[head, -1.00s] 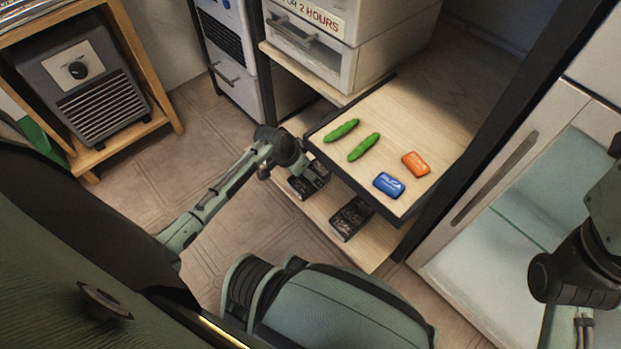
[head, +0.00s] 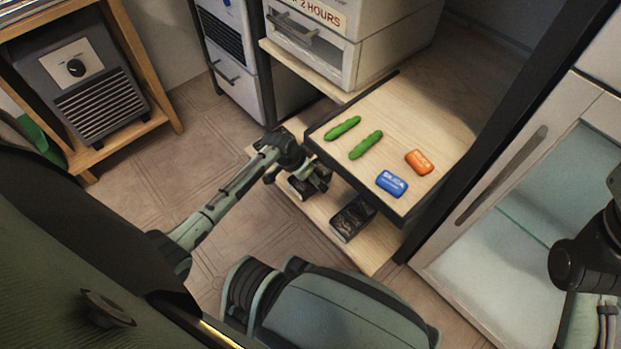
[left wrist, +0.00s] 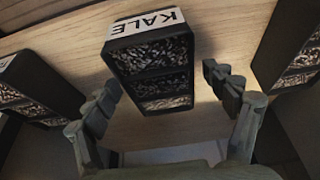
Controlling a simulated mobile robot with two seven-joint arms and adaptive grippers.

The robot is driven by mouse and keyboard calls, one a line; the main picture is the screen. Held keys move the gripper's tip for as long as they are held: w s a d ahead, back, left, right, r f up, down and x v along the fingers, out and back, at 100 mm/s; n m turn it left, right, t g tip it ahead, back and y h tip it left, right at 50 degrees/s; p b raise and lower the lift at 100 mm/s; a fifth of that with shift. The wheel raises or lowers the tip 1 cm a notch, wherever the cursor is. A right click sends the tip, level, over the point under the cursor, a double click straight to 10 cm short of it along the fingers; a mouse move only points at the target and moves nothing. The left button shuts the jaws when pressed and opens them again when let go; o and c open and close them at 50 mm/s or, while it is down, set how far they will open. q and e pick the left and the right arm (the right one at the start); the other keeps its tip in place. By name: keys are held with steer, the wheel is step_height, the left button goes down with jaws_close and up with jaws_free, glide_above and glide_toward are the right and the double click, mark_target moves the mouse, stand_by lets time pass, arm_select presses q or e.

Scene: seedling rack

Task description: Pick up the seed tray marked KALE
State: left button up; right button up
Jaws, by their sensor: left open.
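The seed tray marked KALE (left wrist: 152,62) is a black tray with a white label and dark, grainy contents in sections. It sits on a pale wooden shelf in the middle of the left wrist view. My left gripper (left wrist: 163,84) is open, its fingers spread to either side of the tray's near part with gaps visible; nothing is held. In the head view my left gripper (head: 318,180) is at the lower shelf, partly covering a dark tray (head: 298,190); no label is readable there. My right arm shows at the right edge, but its gripper is out of view.
Another black tray stands to the left (left wrist: 30,90) and one to the right (left wrist: 298,62) in the left wrist view. The upper shelf (head: 440,130) overhangs the lower shelf (head: 365,255) and holds two green pods, a blue packet (head: 391,184) and an orange one (head: 419,162).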

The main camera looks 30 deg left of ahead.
arm_select(q)
steer(key=c, duration=1.4)
steer(key=shift+r, duration=0.1)
